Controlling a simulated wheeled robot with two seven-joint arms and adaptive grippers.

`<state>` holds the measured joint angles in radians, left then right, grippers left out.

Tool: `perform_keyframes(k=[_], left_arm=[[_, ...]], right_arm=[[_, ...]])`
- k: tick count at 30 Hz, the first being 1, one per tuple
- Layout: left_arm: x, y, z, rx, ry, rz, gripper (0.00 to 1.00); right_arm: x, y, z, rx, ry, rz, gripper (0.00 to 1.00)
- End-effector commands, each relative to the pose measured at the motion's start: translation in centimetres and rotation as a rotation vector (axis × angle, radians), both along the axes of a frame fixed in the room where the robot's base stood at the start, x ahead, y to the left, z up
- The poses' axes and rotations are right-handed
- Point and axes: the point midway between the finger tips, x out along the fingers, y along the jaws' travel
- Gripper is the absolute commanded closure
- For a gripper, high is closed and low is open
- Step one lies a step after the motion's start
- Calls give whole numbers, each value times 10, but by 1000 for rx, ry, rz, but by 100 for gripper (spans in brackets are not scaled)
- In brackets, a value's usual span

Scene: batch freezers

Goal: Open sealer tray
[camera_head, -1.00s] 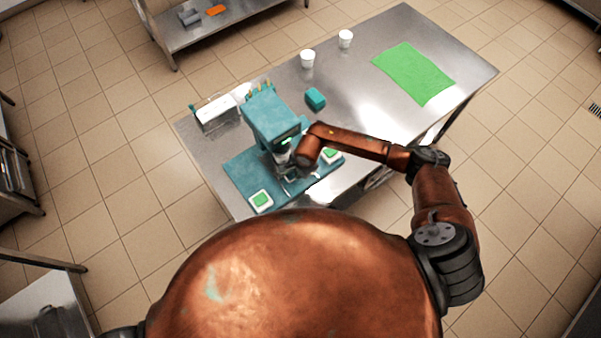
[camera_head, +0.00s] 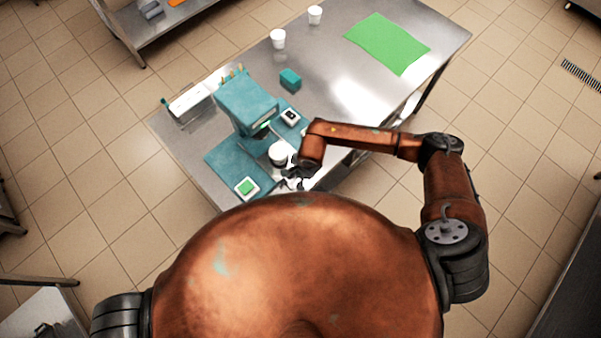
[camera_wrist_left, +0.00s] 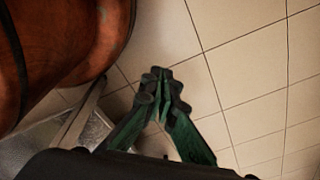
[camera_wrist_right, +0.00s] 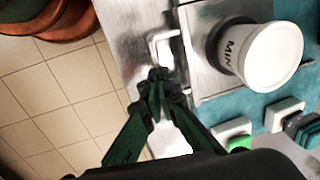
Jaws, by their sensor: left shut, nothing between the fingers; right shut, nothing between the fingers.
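The teal sealer (camera_head: 246,100) stands on the steel table. Its metal tray (camera_wrist_right: 196,45) sticks out at the front in the right wrist view, with a pale loop handle (camera_wrist_right: 163,46) on its edge. A white cup (camera_head: 279,153) with dark lettering sits upright at the tray, and it also shows in the right wrist view (camera_wrist_right: 268,58). My right gripper (camera_wrist_right: 157,78) is shut and empty, its tips close to the handle; I cannot tell if they touch it. My left gripper (camera_wrist_left: 160,76) is shut and empty above the floor, away from the table.
The sealer base carries a green button (camera_head: 247,187) and a dark-topped control (camera_head: 290,117).

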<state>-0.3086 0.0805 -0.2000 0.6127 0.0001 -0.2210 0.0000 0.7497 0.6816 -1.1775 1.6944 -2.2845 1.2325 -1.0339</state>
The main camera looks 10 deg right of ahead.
Motion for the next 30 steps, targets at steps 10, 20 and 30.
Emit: perform_keyframes(k=[10, 20, 30], left_arm=[[14, -1, 0, -2, -18, -3, 100], [17, -2, 1, -3, -22, -3, 100], [12, -1, 1, -1, -16, -2, 100]], right_arm=[[-5, -2, -5, -5, 9, -1, 75], [-2, -1, -2, -1, 4, -1, 75], [-6, -5, 37, 0, -1, 1, 75]])
